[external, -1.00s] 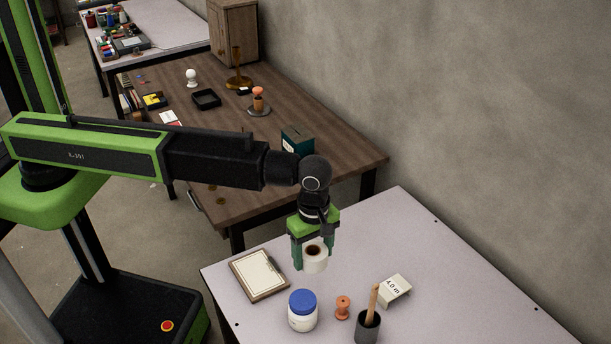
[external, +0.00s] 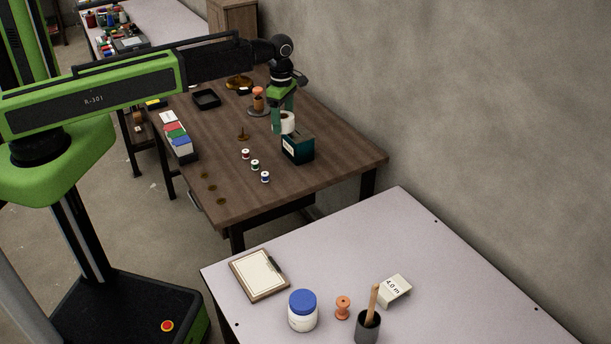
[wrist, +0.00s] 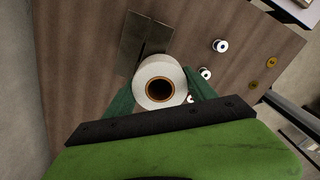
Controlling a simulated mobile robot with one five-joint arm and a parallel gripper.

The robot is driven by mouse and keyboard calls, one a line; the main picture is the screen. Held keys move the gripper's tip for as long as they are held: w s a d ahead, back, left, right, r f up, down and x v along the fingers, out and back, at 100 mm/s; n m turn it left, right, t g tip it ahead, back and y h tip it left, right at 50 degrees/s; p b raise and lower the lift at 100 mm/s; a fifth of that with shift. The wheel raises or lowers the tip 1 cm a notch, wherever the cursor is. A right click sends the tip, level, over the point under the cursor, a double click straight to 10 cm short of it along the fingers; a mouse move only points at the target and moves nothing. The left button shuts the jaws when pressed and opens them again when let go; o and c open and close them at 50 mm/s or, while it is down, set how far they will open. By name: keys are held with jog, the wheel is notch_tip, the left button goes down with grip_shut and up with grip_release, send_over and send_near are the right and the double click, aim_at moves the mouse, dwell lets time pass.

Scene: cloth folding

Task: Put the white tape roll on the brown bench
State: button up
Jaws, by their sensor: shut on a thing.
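The white tape roll (external: 288,122) is held between the green fingers of my gripper (external: 283,117). In the wrist view the roll (wrist: 160,82) shows its brown core, with a finger of my gripper (wrist: 160,95) on each side. The brown bench (external: 225,190) is the wooden table in the middle, and its top (wrist: 85,50) fills much of the wrist view. My gripper is over the right part of this bench, close to a dark teal box (external: 298,148). I cannot tell whether the roll touches that box.
Several small spools (external: 255,165) stand left of the teal box. An orange-topped piece (external: 258,98) is behind it, and a black tray (external: 206,99) lies farther left. A white table (external: 430,250) with a blue-lidded jar (external: 303,310) is in front.

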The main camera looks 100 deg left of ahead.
jog(key=s+a+n, duration=0.2)
jog(key=a, duration=0.4)
jog(key=shift+s+r, duration=0.3)
jog(key=shift+s, duration=0.05)
jog(key=s+a+f+b, duration=0.1)
jog(key=a+f+b, duration=0.1)
jog(key=a, duration=0.1)
jog(key=s+a+f+b, duration=0.1)
jog(key=a+f+b, duration=0.1)
jog(key=a, duration=0.2)
jog(key=s+a+f+b, duration=0.2)
jog(key=a+f, duration=0.1)
jog(key=shift+a+b, duration=0.2)
jog(key=shift+b, duration=0.2)
jog(key=shift+s+a, duration=0.15)
jog(key=shift+a, duration=0.1)
notch_tip(320, 180, down, 4)
jog(key=b, duration=0.4)
jog(key=shift+f, duration=0.25)
jog(key=shift+r, duration=0.25)
jog(key=shift+f, duration=0.15)
jog(key=o, duration=1.4)
